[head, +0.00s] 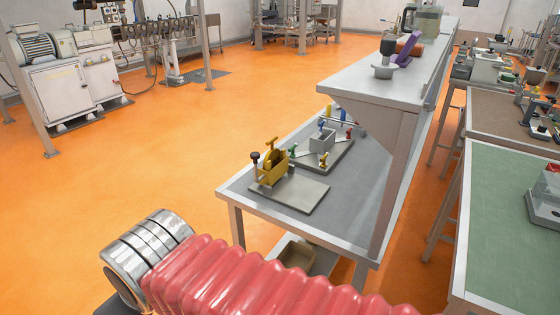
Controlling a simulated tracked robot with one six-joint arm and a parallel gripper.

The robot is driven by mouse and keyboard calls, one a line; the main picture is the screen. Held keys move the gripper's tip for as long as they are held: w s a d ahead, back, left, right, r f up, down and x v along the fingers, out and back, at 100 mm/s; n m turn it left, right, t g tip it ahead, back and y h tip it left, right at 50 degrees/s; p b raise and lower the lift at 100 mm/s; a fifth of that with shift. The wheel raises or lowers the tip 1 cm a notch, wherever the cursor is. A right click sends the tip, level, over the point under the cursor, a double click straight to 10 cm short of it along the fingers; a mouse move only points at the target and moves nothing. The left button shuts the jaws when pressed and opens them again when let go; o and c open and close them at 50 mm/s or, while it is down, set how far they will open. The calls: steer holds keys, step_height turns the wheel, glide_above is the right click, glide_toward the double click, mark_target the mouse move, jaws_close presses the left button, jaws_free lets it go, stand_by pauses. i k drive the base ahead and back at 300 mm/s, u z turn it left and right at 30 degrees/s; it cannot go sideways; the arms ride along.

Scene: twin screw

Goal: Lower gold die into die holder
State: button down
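A gold-yellow block-like piece (272,164) stands at the left end of a grey plate (300,194) on the near table. It has upright parts and dark knobs around it. I cannot tell which part of it is the gold die and which is the die holder. A grey box-shaped block (322,140) sits on a second plate behind it, with small blue, green, yellow and red knobbed parts around it. My arm in its red ribbed sleeve crosses the bottom of the head view. My gripper is not in view.
The grey table (246,190) is bare around the plates. A raised white shelf (375,82) with a cup-like part and a purple piece borders it on the right. An open box (297,255) is below. Orange floor (150,160) is clear at left; a green-topped bench (505,220) stands right.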

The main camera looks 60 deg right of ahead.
mark_target(273, 155)
steer(key=z, duration=1.85)
